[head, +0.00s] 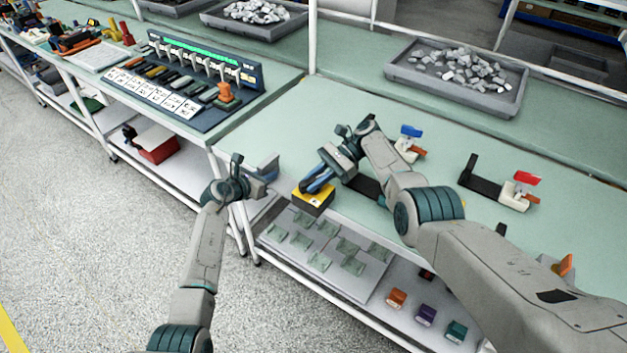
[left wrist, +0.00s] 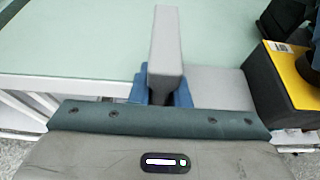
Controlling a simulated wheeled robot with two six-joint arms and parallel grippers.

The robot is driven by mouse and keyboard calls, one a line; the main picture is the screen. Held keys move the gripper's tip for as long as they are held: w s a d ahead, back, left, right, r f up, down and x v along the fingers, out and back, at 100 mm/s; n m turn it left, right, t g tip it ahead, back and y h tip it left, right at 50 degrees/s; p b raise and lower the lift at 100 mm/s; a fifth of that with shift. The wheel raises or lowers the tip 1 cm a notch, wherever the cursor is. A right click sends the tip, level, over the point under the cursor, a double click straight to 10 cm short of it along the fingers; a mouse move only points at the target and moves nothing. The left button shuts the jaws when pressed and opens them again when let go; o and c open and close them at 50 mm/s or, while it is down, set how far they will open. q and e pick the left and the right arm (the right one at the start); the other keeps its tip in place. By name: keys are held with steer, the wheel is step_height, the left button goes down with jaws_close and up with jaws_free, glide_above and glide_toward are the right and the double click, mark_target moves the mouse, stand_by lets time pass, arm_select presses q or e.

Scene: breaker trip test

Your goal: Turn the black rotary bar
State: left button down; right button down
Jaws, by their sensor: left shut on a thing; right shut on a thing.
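My left gripper (head: 266,170) is at the table's front edge, left of a black block with a yellow top (head: 313,196). In the left wrist view its blue fingers are shut on an upright grey bar (left wrist: 167,50). My right gripper (head: 318,181) is shut, its blue fingertips at the top of the yellow-topped block, which also shows in the left wrist view (left wrist: 285,85). The block sits at the table edge. The fingers hide part of its top, and I cannot make out a black rotary bar there.
Black fixtures with a blue lever (head: 411,131) and a red lever (head: 527,179) stand on the table (head: 300,110). A grey tray of metal parts (head: 395,70) is behind. A panel with several switches (head: 205,75) is at left. Coloured blocks (head: 426,314) lie on the lower shelf.

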steer(key=shift+s+f+g, duration=0.1)
steer(key=shift+s+g, duration=0.05)
steer(key=shift+g, duration=0.15)
steer(key=c, duration=1.3)
jaws_free()
steer(key=shift+m+t, duration=0.4)
steer(key=shift+t, duration=0.2)
steer(key=shift+y, duration=0.3)
